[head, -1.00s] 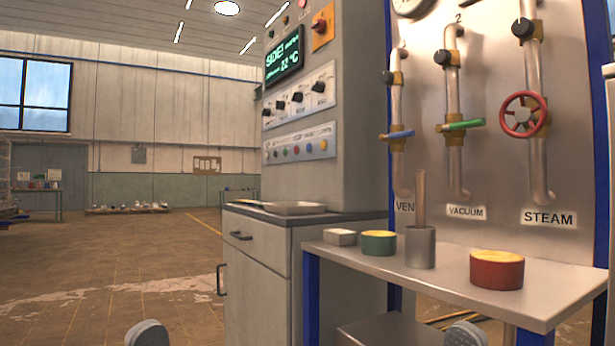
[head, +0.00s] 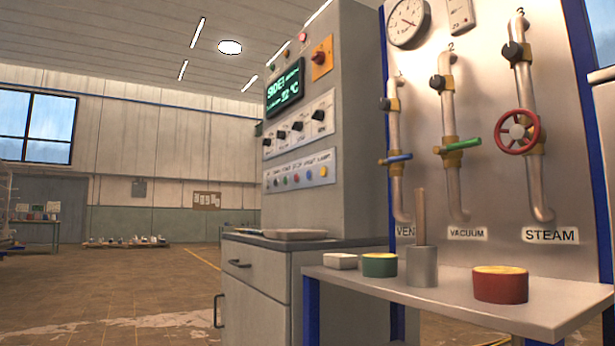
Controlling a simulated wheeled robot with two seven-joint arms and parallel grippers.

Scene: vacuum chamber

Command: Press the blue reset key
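The control cabinet (head: 345,130) stands in the middle of the head view, its panel face turned to the left. A pale strip (head: 299,170) on that face carries a row of small coloured keys below the black knobs. The blue key (head: 309,175) appears to be the one just left of the yellow key (head: 323,171). The key labels are too small to read. Nothing touches the row. Neither of my grippers shows in this view.
A grey drawer unit (head: 262,285) with a tray (head: 292,234) on top stands below the panel. At right, a metal table (head: 440,297) holds tins and a cylinder before the pipe board (head: 490,190). The floor at left (head: 130,290) is clear.

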